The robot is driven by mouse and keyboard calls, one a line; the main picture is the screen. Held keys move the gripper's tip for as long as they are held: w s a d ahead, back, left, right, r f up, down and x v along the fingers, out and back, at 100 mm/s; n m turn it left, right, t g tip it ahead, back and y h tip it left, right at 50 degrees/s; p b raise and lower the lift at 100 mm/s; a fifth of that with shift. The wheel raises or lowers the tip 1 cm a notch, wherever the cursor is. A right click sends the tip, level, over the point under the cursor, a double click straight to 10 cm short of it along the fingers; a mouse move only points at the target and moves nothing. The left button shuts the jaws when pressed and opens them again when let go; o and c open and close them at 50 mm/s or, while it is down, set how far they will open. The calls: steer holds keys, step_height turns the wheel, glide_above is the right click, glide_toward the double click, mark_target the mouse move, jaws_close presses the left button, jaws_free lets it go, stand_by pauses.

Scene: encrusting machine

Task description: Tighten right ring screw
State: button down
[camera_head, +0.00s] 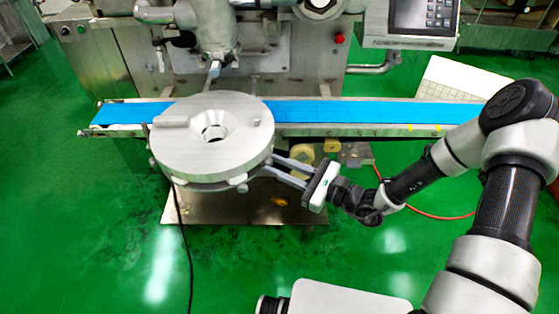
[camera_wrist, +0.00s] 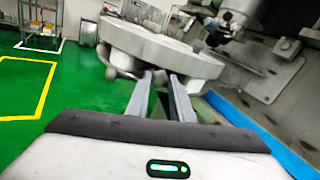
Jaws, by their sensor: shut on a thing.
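A round silver disc with a funnel-like centre hole (camera_head: 245,140) sits in front of the machine, with a ring and small knobs under its rim; it also shows in the wrist view (camera_wrist: 135,42). My gripper (camera_head: 272,168) reaches in from the right, its two fingers at the disc's lower right edge. In the wrist view my gripper's fingertips (camera_wrist: 161,77) are close together under the rim, shut on the right ring screw, which is mostly hidden between them. Another ring knob (camera_head: 241,188) shows at the front of the ring.
A blue conveyor belt (camera_head: 345,111) runs behind the disc. The machine body (camera_head: 120,62) and a control panel (camera_head: 421,18) stand at the back. A dark cable (camera_head: 184,230) hangs in front. The green floor at front left is clear.

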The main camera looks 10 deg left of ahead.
steer(key=m+p, duration=0.3)
steer(key=m, duration=0.3)
steer(key=shift+r, duration=0.1)
steer(key=m+p, duration=0.3)
steer(key=m, duration=0.4)
stand_by(0.4)
steer(key=c, duration=1.5)
jaws_free()
steer(key=shift+c, duration=0.2)
steer(key=v, duration=1.7)
steer(key=shift+d+b, duration=0.25)
steer(key=shift+b, duration=0.15)
